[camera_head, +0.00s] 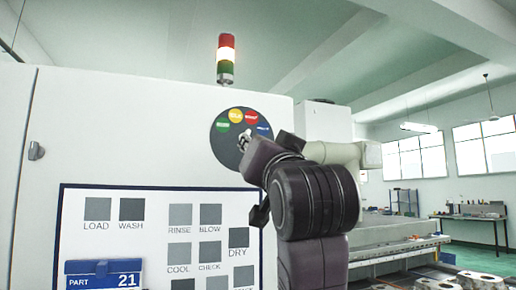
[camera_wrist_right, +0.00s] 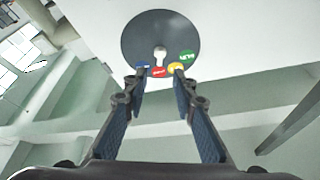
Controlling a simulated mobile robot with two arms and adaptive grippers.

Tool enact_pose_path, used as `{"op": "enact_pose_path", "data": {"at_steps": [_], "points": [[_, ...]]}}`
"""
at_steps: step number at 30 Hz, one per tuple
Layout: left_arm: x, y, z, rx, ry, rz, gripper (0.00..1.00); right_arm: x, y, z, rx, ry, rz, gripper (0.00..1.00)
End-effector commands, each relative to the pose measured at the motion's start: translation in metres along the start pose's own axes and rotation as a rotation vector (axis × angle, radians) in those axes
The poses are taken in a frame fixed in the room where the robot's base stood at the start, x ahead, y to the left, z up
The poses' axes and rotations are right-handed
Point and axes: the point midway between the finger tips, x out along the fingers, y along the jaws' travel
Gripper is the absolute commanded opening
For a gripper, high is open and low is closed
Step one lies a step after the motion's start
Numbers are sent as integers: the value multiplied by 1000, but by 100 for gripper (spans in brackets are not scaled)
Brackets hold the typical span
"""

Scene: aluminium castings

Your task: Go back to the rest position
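My right gripper (camera_wrist_right: 158,82) is open in the right wrist view, with its two fingers apart and nothing between them. In the head view my right arm (camera_head: 315,205) reaches up in front of the white machine, and its hand is close to the round dark button panel (camera_head: 222,150), covering its lower right part. The panel (camera_wrist_right: 140,38) also shows beyond the fingertips in the right wrist view. It carries green, yellow, red and blue buttons and a pale knob (camera_wrist_right: 160,54). I cannot tell whether a fingertip touches the panel. My left gripper is not in view.
The white machine front (camera_head: 120,130) fills the left, with a signal tower (camera_head: 226,60) on top. Below is a board (camera_head: 150,235) with grey squares and a blue Part 21 box (camera_head: 103,273). Right are a metal bench (camera_head: 395,240) and a far worktable (camera_head: 470,214).

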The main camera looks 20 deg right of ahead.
Motion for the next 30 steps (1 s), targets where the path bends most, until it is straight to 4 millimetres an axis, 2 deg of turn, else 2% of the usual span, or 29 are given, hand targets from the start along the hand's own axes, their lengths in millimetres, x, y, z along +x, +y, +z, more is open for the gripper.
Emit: {"op": "enact_pose_path", "data": {"at_steps": [5,20,23,25,29,30], "points": [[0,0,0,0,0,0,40,-6,0,0,0,0,0,25],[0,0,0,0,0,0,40,-5,2,4,-1,-6,2,25],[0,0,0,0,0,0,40,-1,11,28,-13,-42,13,25],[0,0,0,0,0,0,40,2,24,60,-30,-90,26,25],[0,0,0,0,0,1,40,1,58,143,-76,-216,60,25],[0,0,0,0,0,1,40,-2,70,171,-90,-259,69,25]]}}
